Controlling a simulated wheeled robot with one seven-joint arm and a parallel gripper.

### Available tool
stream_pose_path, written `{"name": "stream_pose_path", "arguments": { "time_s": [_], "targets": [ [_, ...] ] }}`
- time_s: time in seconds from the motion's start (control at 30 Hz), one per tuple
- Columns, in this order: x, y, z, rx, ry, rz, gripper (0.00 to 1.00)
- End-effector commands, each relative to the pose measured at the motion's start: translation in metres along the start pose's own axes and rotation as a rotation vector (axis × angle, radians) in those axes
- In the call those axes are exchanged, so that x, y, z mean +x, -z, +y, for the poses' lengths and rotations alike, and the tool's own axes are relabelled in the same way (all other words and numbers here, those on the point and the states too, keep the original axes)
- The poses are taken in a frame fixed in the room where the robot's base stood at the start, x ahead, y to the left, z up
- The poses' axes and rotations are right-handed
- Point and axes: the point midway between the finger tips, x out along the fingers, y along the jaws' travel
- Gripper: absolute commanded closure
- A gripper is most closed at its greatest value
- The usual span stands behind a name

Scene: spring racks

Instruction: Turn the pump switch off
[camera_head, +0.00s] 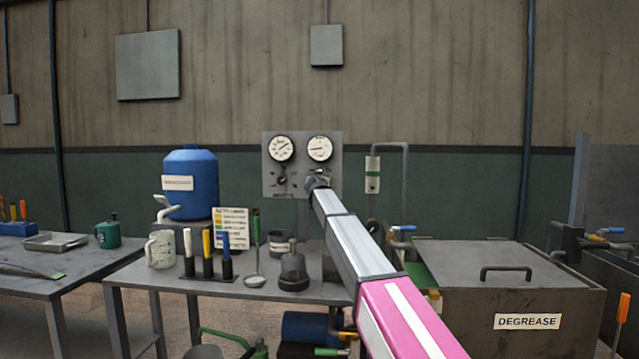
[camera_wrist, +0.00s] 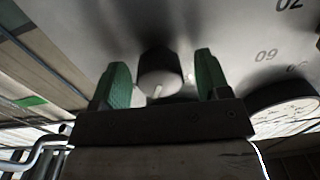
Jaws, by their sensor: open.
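A grey gauge panel (camera_head: 270,152) with two round dials is on the wall behind the bench. A small dark knob (camera_head: 281,181) sits under its left dial. My gripper (camera_head: 317,182) is at the panel under the right dial and hides what is there. Contact with the pads cannot be told. The panel labels are too small to show which control is the pump switch.
A dial (camera_wrist: 287,108) lies close to the right of my gripper in the wrist view. Below the panel, the bench (camera_head: 215,287) holds a blue tank (camera_head: 198,187), a mug and tools. A degrease tank (camera_head: 440,308) with a vertical pipe (camera_head: 405,185) stands right.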

Motion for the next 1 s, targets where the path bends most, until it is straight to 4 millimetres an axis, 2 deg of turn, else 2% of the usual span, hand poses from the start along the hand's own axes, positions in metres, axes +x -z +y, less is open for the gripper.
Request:
{"name": "stream_pose_path", "arguments": {
  "time_s": [0.23, 0.27, 0.4, 0.73, 1.0],
  "targets": [
    [0.0015, -0.0002, 0.0001, 0.000, 0.000, 0.000, 0.31],
    [0.0015, -0.0002, 0.0000, 0.000, 0.000, 0.000, 0.34],
    [0.0014, -0.0002, 0.0000, 0.000, 0.000, 0.000, 0.79],
    [0.0012, -0.0002, -0.0002, -0.023, 0.000, -0.001, 0.80],
    [0.0012, -0.0002, -0.0005, -0.160, 0.000, -0.004, 0.80]
  ]
}}
